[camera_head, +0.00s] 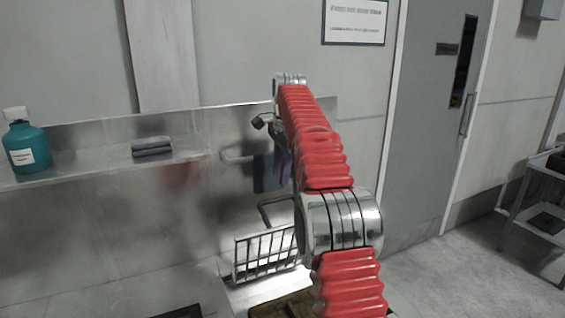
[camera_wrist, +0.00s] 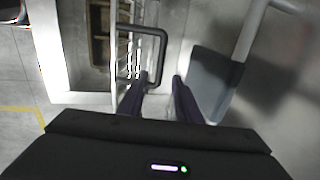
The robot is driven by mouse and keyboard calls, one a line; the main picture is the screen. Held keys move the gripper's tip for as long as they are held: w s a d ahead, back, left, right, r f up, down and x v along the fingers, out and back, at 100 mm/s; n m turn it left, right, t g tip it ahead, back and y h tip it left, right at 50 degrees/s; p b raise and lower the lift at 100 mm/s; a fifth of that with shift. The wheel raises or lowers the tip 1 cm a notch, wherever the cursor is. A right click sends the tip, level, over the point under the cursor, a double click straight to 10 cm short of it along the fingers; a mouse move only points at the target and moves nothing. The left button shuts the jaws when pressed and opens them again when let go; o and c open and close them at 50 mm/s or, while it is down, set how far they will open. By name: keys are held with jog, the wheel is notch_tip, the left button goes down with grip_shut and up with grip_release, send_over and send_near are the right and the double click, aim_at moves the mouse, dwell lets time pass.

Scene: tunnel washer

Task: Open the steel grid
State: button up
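The steel grid (camera_head: 267,252) stands upright at the lower middle of the head view, partly hidden by my red arm. A dark bar handle (camera_head: 264,214) rises from its top edge. In the wrist view the grid (camera_wrist: 124,50) shows as pale bars left of centre, with the dark looped handle (camera_wrist: 148,31) in front of it. My gripper (camera_wrist: 160,78) is open, its two dark purple fingers apart. The right-hand side of the handle reaches down to between the fingertips; I cannot tell whether they touch it. In the head view my gripper (camera_head: 282,165) is mostly hidden by my arm.
A grey cloth (camera_wrist: 212,82) hangs from a rail just right of my fingers. A steel shelf (camera_head: 90,170) holds a teal bottle (camera_head: 27,146) and a folded grey cloth (camera_head: 152,146). A grey door (camera_head: 425,130) and a cart (camera_head: 540,215) stand right, with clear floor before them.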

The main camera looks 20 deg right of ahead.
jog(key=shift+s+r, duration=0.2)
jog(key=shift+r, duration=0.65)
jog(key=shift+s+r, duration=0.15)
jog(key=shift+r, duration=0.7)
jog(key=shift+c, duration=0.4)
